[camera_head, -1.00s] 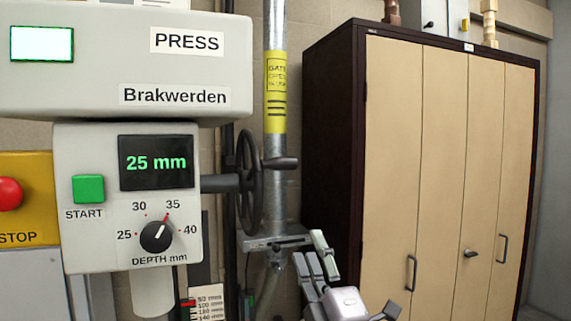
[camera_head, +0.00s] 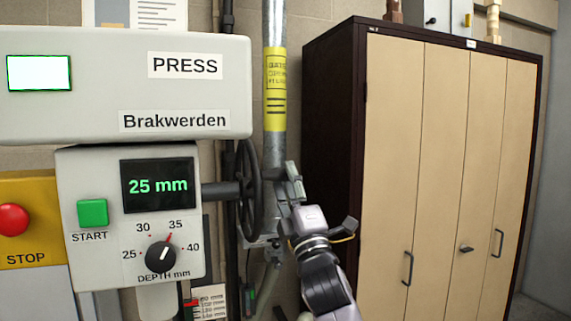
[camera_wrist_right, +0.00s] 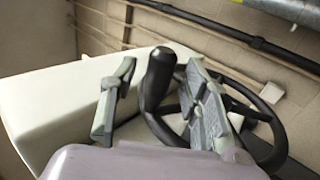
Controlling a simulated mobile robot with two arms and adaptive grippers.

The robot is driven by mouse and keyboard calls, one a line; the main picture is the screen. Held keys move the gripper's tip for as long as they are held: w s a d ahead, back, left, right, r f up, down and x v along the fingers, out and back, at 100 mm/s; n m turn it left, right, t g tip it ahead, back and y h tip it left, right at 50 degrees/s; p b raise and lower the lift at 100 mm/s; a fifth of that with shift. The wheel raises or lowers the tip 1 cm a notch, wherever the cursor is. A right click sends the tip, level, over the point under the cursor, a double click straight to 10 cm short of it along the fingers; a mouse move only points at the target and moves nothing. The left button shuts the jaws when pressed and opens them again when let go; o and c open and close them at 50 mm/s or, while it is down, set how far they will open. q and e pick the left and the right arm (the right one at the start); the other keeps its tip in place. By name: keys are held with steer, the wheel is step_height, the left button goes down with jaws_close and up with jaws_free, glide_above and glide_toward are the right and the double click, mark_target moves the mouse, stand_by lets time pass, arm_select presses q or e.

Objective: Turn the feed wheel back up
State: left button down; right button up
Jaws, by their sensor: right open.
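The feed wheel (camera_head: 250,190) is a black handwheel on a shaft at the right side of the press control box, seen nearly edge-on in the head view. In the right wrist view the wheel (camera_wrist_right: 272,125) shows its rim and spokes, with its black handle (camera_wrist_right: 157,78) standing between my finger pads. My right gripper (camera_head: 287,190) is at the wheel's right side; in the wrist view the gripper (camera_wrist_right: 155,105) is open around the handle, with a gap on the left. The right fingers look close to the handle; contact cannot be told. My left gripper is not in view.
The press control box (camera_head: 130,270) has a display (camera_head: 158,185) reading 25 mm, a green START button (camera_head: 92,213) and a depth knob (camera_head: 161,256). A metal pipe (camera_head: 275,145) with a yellow label rises behind the wheel. A tall cabinet (camera_head: 430,150) stands at right.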

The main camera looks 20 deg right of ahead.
steer(key=shift+p+x, duration=0.3)
steer(key=shift+x, duration=0.95)
steer(key=shift+c, duration=0.5)
jaws_close()
